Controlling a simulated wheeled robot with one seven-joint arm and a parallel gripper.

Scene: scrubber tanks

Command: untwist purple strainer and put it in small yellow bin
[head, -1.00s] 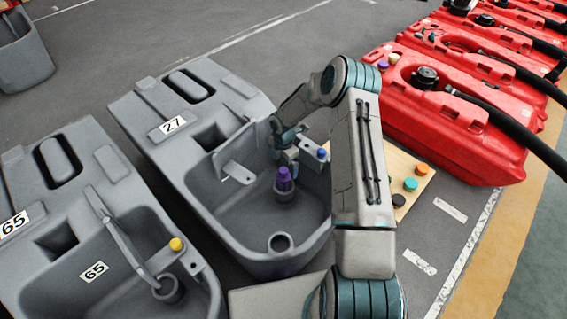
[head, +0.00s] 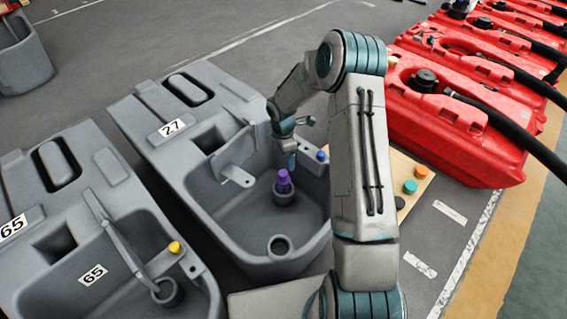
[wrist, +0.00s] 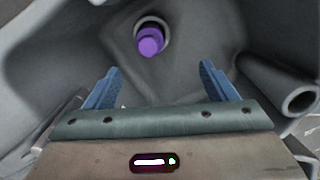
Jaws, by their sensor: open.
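The purple strainer (head: 283,181) stands upright in a round grey socket on the floor of the grey tank marked 27 (head: 190,172). In the wrist view the strainer (wrist: 150,41) shows inside its socket, beyond the fingertips and a little left of their middle. My gripper (wrist: 160,80) is open, with nothing between its two blue fingers. In the head view my gripper (head: 290,155) is above the strainer, inside the tank's opening, apart from it. No small yellow bin can be made out.
An empty grey pipe end (head: 280,245) stands near the tank's front. A blue cap (head: 321,155) sits on its right rim. Another grey tank marked 65 (head: 60,235), with a yellow cap (head: 175,247), stands close on the left. Red tanks (head: 450,125) line the right.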

